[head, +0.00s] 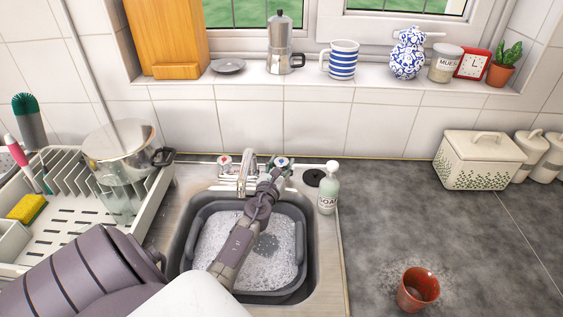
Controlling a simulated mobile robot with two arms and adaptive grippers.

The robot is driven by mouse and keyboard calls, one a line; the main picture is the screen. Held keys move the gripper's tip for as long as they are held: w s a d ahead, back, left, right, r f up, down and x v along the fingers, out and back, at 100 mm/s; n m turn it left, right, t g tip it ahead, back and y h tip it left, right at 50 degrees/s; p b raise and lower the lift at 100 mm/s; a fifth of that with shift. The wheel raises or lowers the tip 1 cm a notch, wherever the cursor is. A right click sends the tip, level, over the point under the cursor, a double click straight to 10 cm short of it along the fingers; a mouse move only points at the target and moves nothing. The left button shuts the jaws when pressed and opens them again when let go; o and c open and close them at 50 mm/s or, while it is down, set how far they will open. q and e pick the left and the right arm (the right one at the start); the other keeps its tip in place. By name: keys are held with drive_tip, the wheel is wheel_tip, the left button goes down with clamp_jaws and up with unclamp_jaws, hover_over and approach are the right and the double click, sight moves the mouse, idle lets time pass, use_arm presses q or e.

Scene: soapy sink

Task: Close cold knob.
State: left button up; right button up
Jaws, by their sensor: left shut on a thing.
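The cold knob (283,162), with a blue mark on top, is on the right side of the tap at the back of the sink. My left gripper (278,174) reaches over the sink from the lower left and is shut on the cold knob. The gripper's fingers hide part of the knob, and its exact turn cannot be told. The other knob (225,161), with a red mark, is on the left of the metal tap (246,172). My right gripper is not in view.
A grey basin (302,240) of soapy water sits in the sink. A soap bottle (328,190) stands close to the right of the cold knob. A red cup (417,290) stands on the mostly clear right counter.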

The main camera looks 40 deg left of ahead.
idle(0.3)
use_arm(q)
drive_tip(key=o, duration=1.2)
drive_tip(key=shift+w, duration=0.1)
drive_tip(key=v, duration=1.2)
drive_tip(key=shift+f, duration=0.1)
